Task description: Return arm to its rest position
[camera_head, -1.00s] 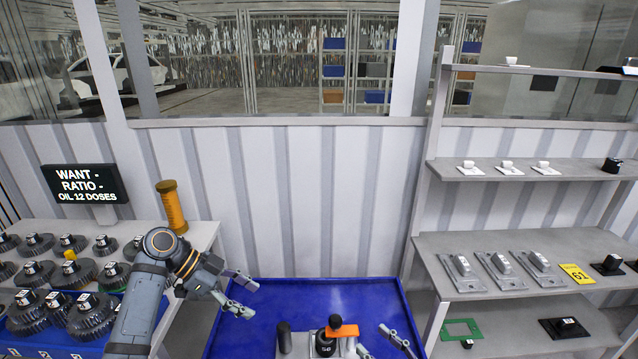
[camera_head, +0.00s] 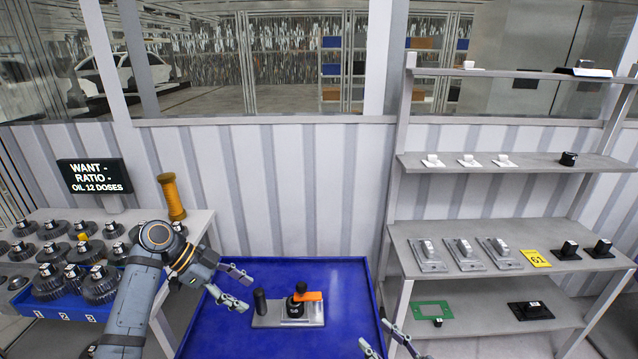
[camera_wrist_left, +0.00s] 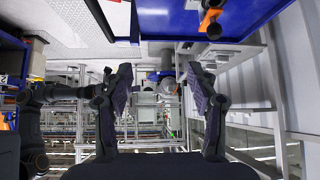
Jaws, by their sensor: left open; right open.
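My left gripper (camera_head: 233,287) is open and empty above the left part of the blue tray table (camera_head: 345,277). Its two spread fingers also show in the left wrist view (camera_wrist_left: 163,100), with nothing between them. My right gripper (camera_head: 385,342) is at the bottom edge of the head view, near the table's right side, and only its fingertips show. A grey plate fixture (camera_head: 265,320) with a black post (camera_head: 260,301), a black unit (camera_head: 296,308) and an orange part (camera_head: 310,296) sits on the blue table, right of my left gripper and apart from it.
A bench on the left holds several gears (camera_head: 48,287) and a yellow cylinder (camera_head: 172,197). A sign (camera_head: 94,176) stands behind it. The blue table's back is clear.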

